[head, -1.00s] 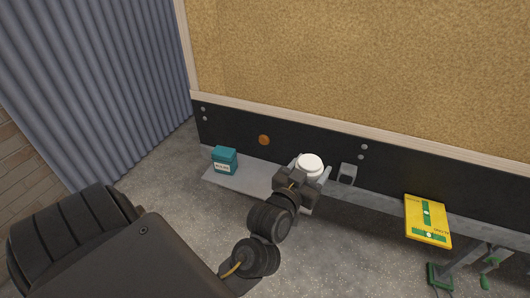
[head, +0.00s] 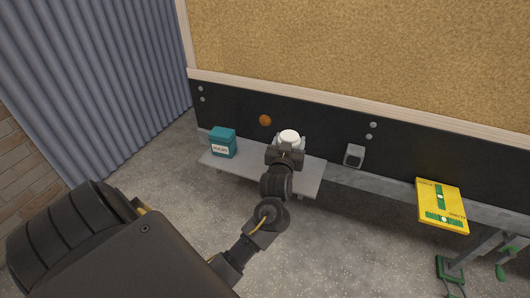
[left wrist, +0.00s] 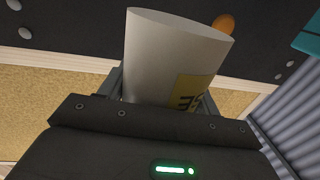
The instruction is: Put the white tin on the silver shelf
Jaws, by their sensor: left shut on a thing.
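The white tin (head: 289,135) is held in my left gripper (head: 287,146), which is shut on it. In the left wrist view the tin (left wrist: 165,55) stands out between the jaws and shows part of a yellow label. The silver shelf (head: 308,181) is a flat grey plate low along the dark panel. In the head view the tin and gripper appear over the middle of the shelf; the tin's base is hidden, so I cannot tell if it touches. My right gripper is not in view.
A teal tin (head: 222,143) stands on the left part of the shelf. An orange round reflector (head: 265,120) and a small grey box (head: 354,155) are on the dark panel (head: 330,145). A yellow level-like board (head: 441,206) lies at the right. The shelf's right end is clear.

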